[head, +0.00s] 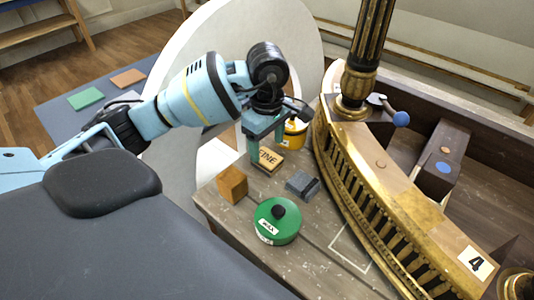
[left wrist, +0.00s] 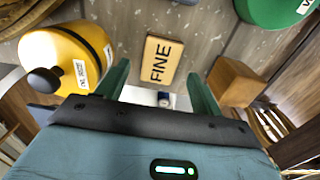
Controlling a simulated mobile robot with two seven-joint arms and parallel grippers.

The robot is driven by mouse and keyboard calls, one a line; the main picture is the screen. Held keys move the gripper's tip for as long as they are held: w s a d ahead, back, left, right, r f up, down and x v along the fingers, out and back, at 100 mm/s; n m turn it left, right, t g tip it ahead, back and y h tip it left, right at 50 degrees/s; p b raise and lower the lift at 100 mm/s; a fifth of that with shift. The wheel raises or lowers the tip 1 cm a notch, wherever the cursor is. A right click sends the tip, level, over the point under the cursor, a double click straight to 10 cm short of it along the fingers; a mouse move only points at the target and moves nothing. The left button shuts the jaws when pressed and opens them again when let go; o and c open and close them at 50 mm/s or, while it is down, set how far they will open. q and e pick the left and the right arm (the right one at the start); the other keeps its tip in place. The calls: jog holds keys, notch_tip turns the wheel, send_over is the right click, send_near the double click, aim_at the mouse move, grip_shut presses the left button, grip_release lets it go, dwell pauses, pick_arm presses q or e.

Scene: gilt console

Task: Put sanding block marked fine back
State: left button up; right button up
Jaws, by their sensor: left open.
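The sanding block marked FINE (head: 267,160) lies on the grey-brown wooden worktop, with its label facing up. In the left wrist view the block (left wrist: 160,60) sits between and beyond the fingertips, with clear space at both sides. My left gripper (head: 265,148) is open and empty, pointing down just above the block; its fingers partly cover the block in the head view. My right gripper is not in view. A pale outlined rectangle (head: 350,246) on the worktop is empty.
A wooden block (head: 232,184), a grey block (head: 302,184), a green tin (head: 277,222) and a yellow tin (head: 293,135) stand close around. The gilt curved console piece (head: 385,190) runs along the right. The worktop in front of the green tin is clear.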

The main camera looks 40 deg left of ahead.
aim_at(267, 157)
pick_arm(q)
notch_tip(267, 157, up, 7)
dwell(0.6)
